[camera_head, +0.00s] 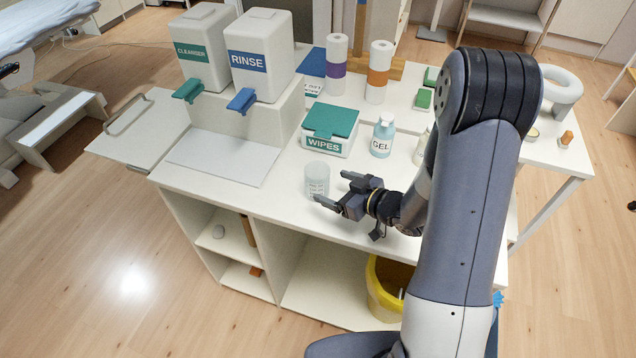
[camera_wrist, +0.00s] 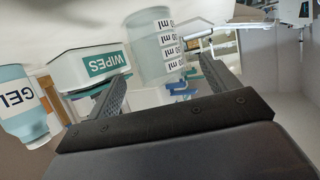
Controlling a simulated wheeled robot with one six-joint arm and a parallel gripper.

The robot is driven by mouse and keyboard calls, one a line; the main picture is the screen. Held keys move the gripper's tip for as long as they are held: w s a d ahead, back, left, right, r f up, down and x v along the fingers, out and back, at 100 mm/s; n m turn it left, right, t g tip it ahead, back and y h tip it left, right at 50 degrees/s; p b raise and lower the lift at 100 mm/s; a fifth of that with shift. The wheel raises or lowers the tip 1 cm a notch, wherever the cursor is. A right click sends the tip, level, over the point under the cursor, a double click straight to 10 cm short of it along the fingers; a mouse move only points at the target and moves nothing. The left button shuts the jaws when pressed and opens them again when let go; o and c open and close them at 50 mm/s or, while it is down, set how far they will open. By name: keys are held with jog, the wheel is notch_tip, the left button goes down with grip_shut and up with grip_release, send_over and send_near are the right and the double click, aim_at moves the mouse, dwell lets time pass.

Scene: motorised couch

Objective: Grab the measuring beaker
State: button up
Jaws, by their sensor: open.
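The measuring beaker (camera_head: 317,179) is a small translucent cup with printed marks, standing upright on the white counter near its front edge. My gripper (camera_head: 333,190) is open and empty, with its fingers pointing left toward the beaker; one fingertip is close to the beaker's lower right side. In the wrist view the beaker (camera_wrist: 158,48) appears ahead of the fingers, with "ml" labels on its wall. My gripper (camera_wrist: 165,82) shows there with its two fingers spread apart and nothing between them. I cannot tell whether a finger touches the beaker.
The green-lidded WIPES box (camera_head: 329,130) stands behind the beaker, and the blue GEL bottle (camera_head: 382,136) to the right. CLEANSER (camera_head: 196,52) and RINSE (camera_head: 258,60) dispensers stand at the back left. A yellow bucket (camera_head: 383,285) sits below the counter.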

aim_at(317, 180)
jog(key=shift+x, duration=1.15)
jog(key=shift+p+x, duration=0.95)
jog(key=shift+x, duration=1.55)
jog(key=shift+w+d+f, duration=0.1)
jog(key=shift+d, duration=0.1)
jog(key=shift+c, duration=0.4)
jog(key=c, duration=1)
